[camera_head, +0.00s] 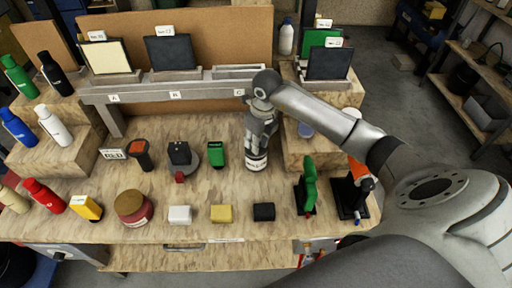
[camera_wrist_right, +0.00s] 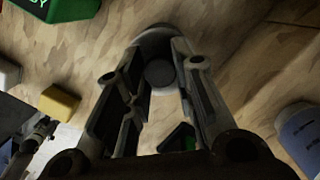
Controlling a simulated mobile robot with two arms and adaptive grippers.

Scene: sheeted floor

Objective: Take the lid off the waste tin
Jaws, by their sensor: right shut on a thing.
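The waste tin (camera_head: 257,162), a small tin with a pale label band, stands on the wooden bench right of centre. My right gripper (camera_head: 260,145) reaches down over it and hides most of its top. In the right wrist view a round pale lid (camera_wrist_right: 153,42) with a round grey knob (camera_wrist_right: 160,74) shows between the fingers. My right gripper (camera_wrist_right: 162,80) is shut on the lid by this knob. I cannot tell whether the lid still touches the tin's rim. My left gripper is not in view.
A green box (camera_head: 216,153) stands just left of the tin. A black block (camera_head: 263,211), yellow block (camera_head: 221,213) and white block (camera_head: 180,214) lie in front. A green tool on a stand (camera_head: 308,188) is at right. Bare wood lies around the tin.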

